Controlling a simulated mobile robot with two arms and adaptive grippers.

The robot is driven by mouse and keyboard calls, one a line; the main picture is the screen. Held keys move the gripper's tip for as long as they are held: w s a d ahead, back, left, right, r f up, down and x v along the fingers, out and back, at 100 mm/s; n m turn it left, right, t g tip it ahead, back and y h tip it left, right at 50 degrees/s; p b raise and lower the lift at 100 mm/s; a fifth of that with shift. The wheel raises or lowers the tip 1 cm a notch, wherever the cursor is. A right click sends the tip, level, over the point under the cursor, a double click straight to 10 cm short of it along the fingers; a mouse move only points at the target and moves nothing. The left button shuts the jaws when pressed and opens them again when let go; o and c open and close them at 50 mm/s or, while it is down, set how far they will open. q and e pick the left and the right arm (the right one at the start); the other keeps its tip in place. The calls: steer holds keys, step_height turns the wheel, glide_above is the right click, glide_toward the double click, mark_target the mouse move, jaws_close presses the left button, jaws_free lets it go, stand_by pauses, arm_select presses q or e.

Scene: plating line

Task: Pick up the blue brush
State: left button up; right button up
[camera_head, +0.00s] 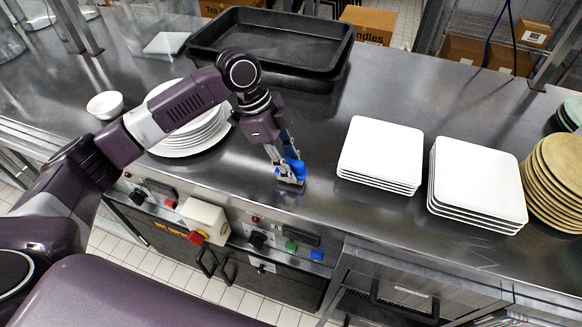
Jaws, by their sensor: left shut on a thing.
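The blue brush (293,168) is on the steel counter (330,215) near its front edge, in the middle of the head camera view. It is small here, and part of it is hidden by my fingers. My left gripper (284,172) points down at the brush and is shut on it. The dark bottom of the brush is at or just above the counter; I cannot tell which. My right gripper is not in view.
Stacks of square white plates (380,152) stand to the right, with tan round plates (556,180) beyond. Round white plates (190,140) and a white bowl (105,104) are on the left. A black tray (270,45) lies behind. Controls line the counter's front.

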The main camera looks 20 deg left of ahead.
mark_target(291, 161)
arm_select(q)
step_height(291, 161, up, 18)
steer(key=shift+r+b, duration=0.15)
steer(key=shift+b, duration=0.65)
jaws_close()
steer(key=shift+r, duration=0.5)
